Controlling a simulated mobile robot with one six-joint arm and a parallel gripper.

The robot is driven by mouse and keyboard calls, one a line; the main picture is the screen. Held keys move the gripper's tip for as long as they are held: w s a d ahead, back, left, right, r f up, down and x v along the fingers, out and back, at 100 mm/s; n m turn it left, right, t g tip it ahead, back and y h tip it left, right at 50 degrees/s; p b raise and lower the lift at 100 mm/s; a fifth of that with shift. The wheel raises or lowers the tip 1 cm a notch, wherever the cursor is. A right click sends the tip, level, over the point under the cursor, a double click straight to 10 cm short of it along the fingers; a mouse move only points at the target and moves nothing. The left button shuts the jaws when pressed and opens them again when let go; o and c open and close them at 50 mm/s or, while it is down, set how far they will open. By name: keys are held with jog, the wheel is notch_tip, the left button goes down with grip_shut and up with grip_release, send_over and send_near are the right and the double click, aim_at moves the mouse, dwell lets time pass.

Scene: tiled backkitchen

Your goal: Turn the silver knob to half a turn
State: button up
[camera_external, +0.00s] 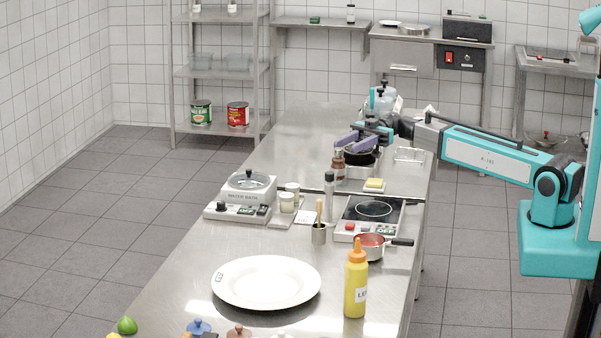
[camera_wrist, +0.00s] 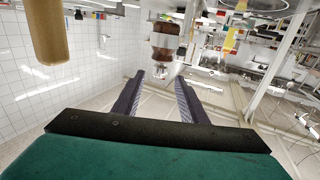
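I cannot clearly make out a silver knob in either view. On the steel counter, a hot plate (camera_external: 391,217) has a front panel with a red round control (camera_external: 350,227) and small details too fine to tell. My gripper (camera_external: 345,142) is over the far part of the counter, beyond both appliances, above a dark pan. In the wrist view my gripper (camera_wrist: 160,79) shows two purple fingers apart with nothing between them.
A brown bottle (camera_external: 339,168) and a grey-capped shaker (camera_external: 329,194) stand between my gripper and the appliances. The far left counter is clear.

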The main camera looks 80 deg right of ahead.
aim_at(336, 153)
jog(key=p+x, duration=0.2)
jog(key=x, duration=0.8)
jog(key=shift+a+p, duration=0.1)
jog(key=shift+p, duration=0.2)
grip_shut()
jog(key=shift+f+m+t+h+b, duration=0.15)
jog(key=shift+m+t+h+b, duration=0.25)
jog(key=shift+b, duration=0.7)
